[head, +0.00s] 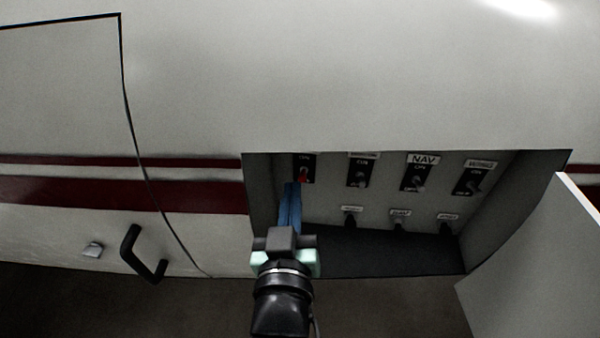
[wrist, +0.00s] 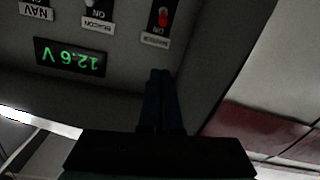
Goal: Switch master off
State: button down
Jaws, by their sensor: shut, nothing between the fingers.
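The master switch (head: 304,174) has a red lever on a black plate, at the upper left of the recessed panel in the head view. It also shows at the top of the wrist view (wrist: 163,17), upside down, with an "ON" mark beside the lever. I cannot tell clearly which way the lever is set. My gripper (head: 292,187) has blue fingers pressed together and empty. Its tips are just below and slightly left of the red lever in the head view. In the wrist view the fingertips (wrist: 161,73) appear apart from the switch.
Other toggles, including NAV (head: 417,180), sit to the right. Several small knobs (head: 400,224) line the lower row. A lit green display (wrist: 70,58) reads 12.6 V. The recess's left wall is close to my gripper. An open panel door (head: 540,270) stands right; a black handle (head: 143,254) is left.

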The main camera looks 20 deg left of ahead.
jog(key=p, duration=0.3)
send_over(303, 175)
jog(key=a, duration=0.1)
jog(key=shift+a+f, duration=0.15)
jog(key=shift+f, duration=0.1)
jog(key=f, duration=0.1)
jog(key=s+d+f, duration=0.1)
jog(key=f+p, duration=0.1)
jog(key=shift+s+d+f, duration=0.2)
jog(key=shift+s+f, duration=0.2)
jog(key=shift+f+b, duration=0.2)
jog(key=shift+b, duration=0.3)
jog(key=shift+f+b, duration=0.15)
jog(key=shift+b, duration=0.3)
jog(key=shift+t+b, duration=0.3)
jog(key=shift+s, duration=0.1)
